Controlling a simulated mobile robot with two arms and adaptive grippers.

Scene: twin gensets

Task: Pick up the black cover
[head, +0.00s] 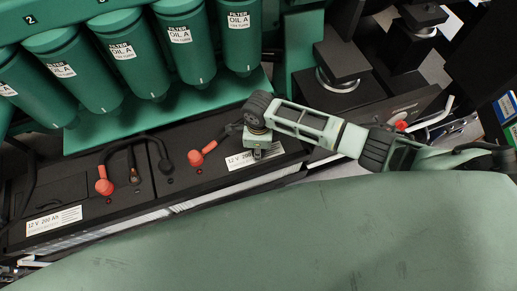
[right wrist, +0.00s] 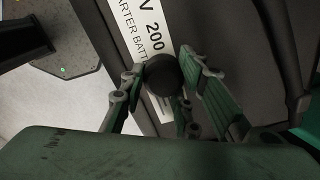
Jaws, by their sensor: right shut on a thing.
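The black cover (right wrist: 163,75) is a round black cap, seen in the right wrist view between the fingers of my right gripper (right wrist: 168,92). The gripper is shut on it, with a green finger on each side. In the head view my right arm comes in from the right, and my right gripper (head: 257,152) points down over the white label end of a black battery. There the gripper mostly hides the cover. I cannot tell whether the cover still touches the battery. My left gripper is not in view.
Black batteries (head: 75,203) stand in a row with cables and red terminal covers (head: 104,186), (head: 196,157). Green oil filters (head: 130,62) hang behind them. A large green surface (head: 270,240) fills the front. Black machine parts (head: 341,60) stand behind my right arm.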

